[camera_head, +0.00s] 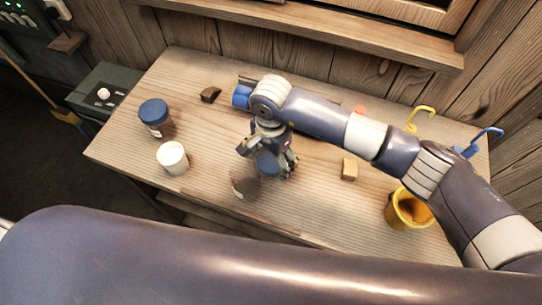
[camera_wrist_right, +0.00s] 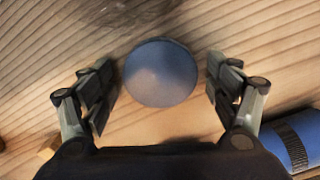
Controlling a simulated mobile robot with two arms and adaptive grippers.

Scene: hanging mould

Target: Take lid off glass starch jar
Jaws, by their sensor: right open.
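A round blue lid (camera_head: 268,163) sits under my right gripper (camera_head: 266,160) near the middle of the wooden table. It also shows as a smooth blue disc (camera_wrist_right: 160,72) in the right wrist view, seen from above. My right gripper (camera_wrist_right: 160,85) is open, with one finger on each side of the disc and visible gaps between. Another jar with a blue lid (camera_head: 154,111) and a label stands upright at the table's left. My left gripper is not in view.
A white cup (camera_head: 173,158) stands at the left front. A blue cylinder (camera_head: 241,95) and a dark brown piece (camera_head: 211,94) lie at the back. A wooden block (camera_head: 349,168) and a yellow bucket (camera_head: 409,209) are on the right. Yellow (camera_head: 421,119) and blue (camera_head: 480,143) hook-shaped items are behind.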

